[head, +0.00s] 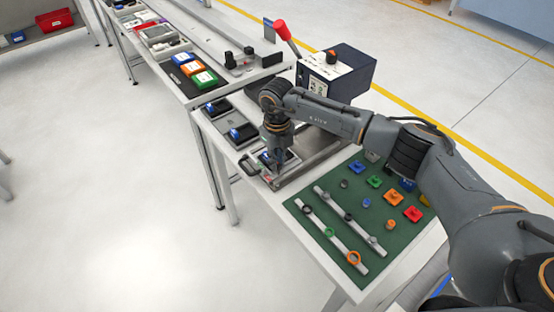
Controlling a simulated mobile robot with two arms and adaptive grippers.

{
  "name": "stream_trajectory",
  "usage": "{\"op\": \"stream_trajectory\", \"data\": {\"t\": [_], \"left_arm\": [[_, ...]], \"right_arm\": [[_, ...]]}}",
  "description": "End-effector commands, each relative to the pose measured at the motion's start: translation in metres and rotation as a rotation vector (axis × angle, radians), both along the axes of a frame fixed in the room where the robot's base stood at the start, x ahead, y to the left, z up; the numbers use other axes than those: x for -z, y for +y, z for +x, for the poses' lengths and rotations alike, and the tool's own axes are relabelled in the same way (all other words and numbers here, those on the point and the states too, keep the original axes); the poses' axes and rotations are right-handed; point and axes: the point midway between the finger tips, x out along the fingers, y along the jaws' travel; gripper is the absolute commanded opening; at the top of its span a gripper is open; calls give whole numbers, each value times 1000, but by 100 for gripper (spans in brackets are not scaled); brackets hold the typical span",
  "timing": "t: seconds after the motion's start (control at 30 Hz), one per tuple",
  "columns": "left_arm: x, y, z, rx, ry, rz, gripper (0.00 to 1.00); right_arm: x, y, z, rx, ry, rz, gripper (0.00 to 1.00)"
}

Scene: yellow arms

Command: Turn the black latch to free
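A small black part (248,167), which may be the black latch, sits at the table's left edge, just left of the gripper. I cannot tell whether the gripper touches it or how it is turned. A blue and white part (266,156) lies beside the fingers, partly covered by the gripper. My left gripper is out of view.
A green mat (325,257) with two pale bars, rings and several coloured blocks lies to the right. A dark box (345,72) with a red-knobbed lever (284,32) stands behind my forearm. Dark trays (238,130) lie behind the gripper. The floor at left is clear.

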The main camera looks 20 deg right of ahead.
Motion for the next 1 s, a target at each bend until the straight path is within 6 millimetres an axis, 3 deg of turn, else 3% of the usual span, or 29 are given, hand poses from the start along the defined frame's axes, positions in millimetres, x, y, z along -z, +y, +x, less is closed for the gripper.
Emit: {"op": "stream_trajectory", "data": {"t": [0.47,1.0], "left_arm": [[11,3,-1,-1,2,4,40],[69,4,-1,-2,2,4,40]], "right_arm": [[2,0,0,-62,0,1,0],[4,0,1,-508,-3,-1,0]]}}
